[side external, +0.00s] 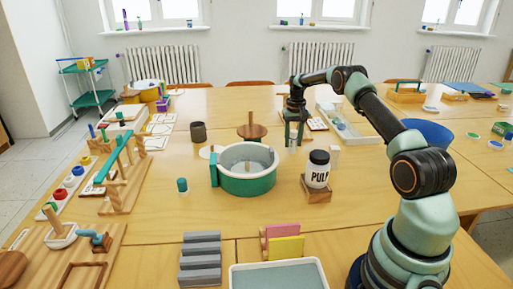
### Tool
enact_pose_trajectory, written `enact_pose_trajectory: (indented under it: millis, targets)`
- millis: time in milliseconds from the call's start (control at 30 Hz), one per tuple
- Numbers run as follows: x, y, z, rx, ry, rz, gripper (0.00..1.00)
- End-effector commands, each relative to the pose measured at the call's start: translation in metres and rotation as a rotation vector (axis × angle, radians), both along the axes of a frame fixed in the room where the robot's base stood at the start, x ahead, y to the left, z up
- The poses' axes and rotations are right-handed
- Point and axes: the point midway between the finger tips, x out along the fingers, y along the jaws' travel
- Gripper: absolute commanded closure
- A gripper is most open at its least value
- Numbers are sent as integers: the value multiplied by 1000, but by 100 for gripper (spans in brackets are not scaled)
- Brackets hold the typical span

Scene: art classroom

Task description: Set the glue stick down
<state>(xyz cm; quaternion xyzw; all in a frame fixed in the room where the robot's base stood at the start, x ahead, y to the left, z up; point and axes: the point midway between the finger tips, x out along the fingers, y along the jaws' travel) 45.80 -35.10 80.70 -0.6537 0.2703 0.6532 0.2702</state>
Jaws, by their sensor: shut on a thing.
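My gripper (294,140) is in the middle of the table, pointing down, behind the green-and-white round tub and the jar. It is shut on a small pale upright thing, taken as the glue stick (293,147), which shows only in part between and below the fingers. Its lower end is close to the tabletop; I cannot tell whether it touches. A small teal-capped cylinder (182,185) stands on the table left of the tub.
The round tub (249,184) and a jar marked PULP (318,169) on a wooden block stand in front of my gripper. A wooden disc with a handle (252,131) is to its left, a long pale tray (347,125) to its right.

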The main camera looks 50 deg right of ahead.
Motion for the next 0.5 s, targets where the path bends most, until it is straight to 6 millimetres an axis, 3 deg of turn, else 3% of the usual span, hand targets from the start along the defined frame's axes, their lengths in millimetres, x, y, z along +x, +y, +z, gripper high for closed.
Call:
enact_pose_trajectory:
  millis: [500]
  targets:
    - [0, 0, -4, 1, 1, 0, 100]
